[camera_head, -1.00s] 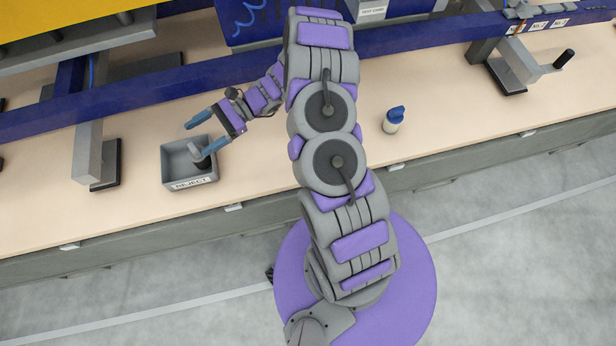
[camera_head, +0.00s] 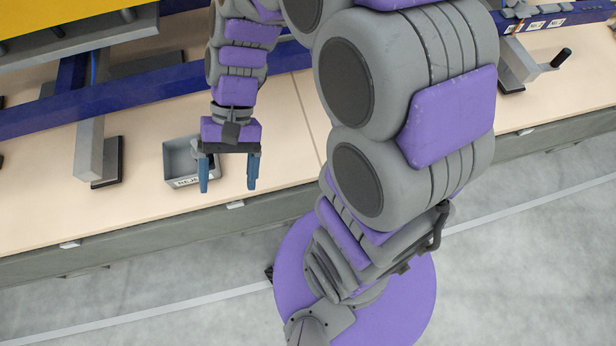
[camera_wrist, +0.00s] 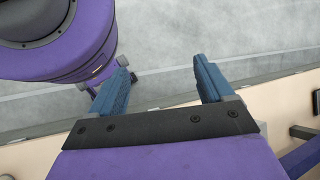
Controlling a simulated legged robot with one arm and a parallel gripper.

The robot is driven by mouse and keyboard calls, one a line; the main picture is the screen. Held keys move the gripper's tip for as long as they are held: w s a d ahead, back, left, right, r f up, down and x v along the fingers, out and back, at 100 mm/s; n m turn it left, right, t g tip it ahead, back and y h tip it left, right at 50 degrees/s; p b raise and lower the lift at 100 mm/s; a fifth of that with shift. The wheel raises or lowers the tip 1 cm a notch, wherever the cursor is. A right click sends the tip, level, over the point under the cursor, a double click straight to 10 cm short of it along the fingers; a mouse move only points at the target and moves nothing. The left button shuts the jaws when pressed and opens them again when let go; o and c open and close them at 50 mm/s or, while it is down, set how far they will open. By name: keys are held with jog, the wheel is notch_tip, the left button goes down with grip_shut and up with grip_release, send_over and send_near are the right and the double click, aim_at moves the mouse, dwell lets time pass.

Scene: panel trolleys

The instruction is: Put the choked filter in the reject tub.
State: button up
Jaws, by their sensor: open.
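The reject tub (camera_head: 170,166), a small grey open box with a label on its front, stands on the bench at the left in the head view. My gripper (camera_head: 229,186) is open and empty, with its blue fingers pointing down the picture. The left finger covers the tub's right part. A dark bit shows inside the tub beside that finger, but I cannot tell whether it is the choked filter. In the wrist view my open gripper (camera_wrist: 162,70) has nothing between its fingers.
A grey post on a dark foot (camera_head: 107,165) stands left of the tub. A blue rail (camera_head: 120,103) runs behind it. A black-handled fitting (camera_head: 540,65) is at the upper right. Bare bench lies right of the gripper; my arm hides the bench's middle.

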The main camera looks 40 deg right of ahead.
jog(key=s+d+r+n+t+h, duration=0.2)
jog(key=s+d+h, duration=0.4)
jog(key=s+d, duration=0.4)
jog(key=shift+s+d+r+n+t, duration=0.3)
jog(key=shift+n+t, duration=0.2)
jog(key=shift+t, duration=0.3)
jog(key=shift+w+d, duration=0.1)
jog(key=shift+d, duration=0.05)
jog(key=shift+d, duration=0.3)
